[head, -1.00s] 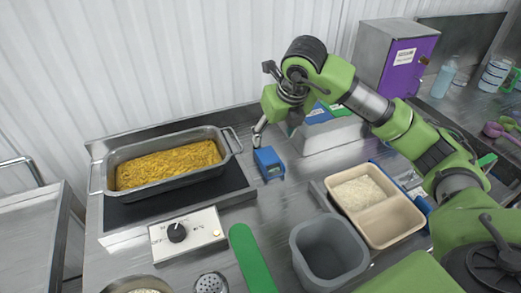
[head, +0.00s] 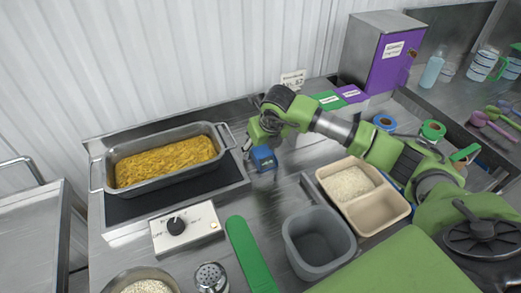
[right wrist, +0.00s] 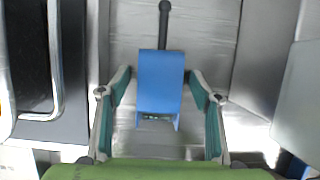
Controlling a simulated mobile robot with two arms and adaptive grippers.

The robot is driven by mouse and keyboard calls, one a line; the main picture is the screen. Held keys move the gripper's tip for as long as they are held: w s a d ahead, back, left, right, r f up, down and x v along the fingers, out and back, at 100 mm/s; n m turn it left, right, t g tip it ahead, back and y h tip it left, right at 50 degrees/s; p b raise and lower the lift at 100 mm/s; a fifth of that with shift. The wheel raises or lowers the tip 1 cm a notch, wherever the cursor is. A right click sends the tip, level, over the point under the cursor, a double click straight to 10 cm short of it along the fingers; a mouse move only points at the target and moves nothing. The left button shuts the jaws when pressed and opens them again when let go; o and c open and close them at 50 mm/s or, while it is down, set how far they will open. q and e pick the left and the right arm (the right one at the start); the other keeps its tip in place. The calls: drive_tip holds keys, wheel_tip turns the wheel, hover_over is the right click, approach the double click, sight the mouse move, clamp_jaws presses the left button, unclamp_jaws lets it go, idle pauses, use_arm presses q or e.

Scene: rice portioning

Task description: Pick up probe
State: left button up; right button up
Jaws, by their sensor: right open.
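In the head view, a small blue block (head: 263,158) stands on the steel counter to the right of the pan. In the right wrist view, the blue block (right wrist: 160,82) is centred, with a thin black rod with a rounded end (right wrist: 164,22) reaching past its far side; I take this rod as the probe. My right gripper (right wrist: 160,76) is open, one finger on each side of the block, with gaps showing. In the head view, my right gripper (head: 262,143) is low at the block and hides most of the rod. My left gripper is not in view.
A metal pan of yellow food (head: 167,163) sits left on a black plate, with a dial box (head: 187,228) before it. A grey tub (head: 318,246), a beige two-part tray (head: 383,211) and a flat green strip (head: 250,256) are nearby. A purple-fronted box (head: 396,62) stands behind.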

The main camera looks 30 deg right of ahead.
drive_tip(key=c, duration=1.2)
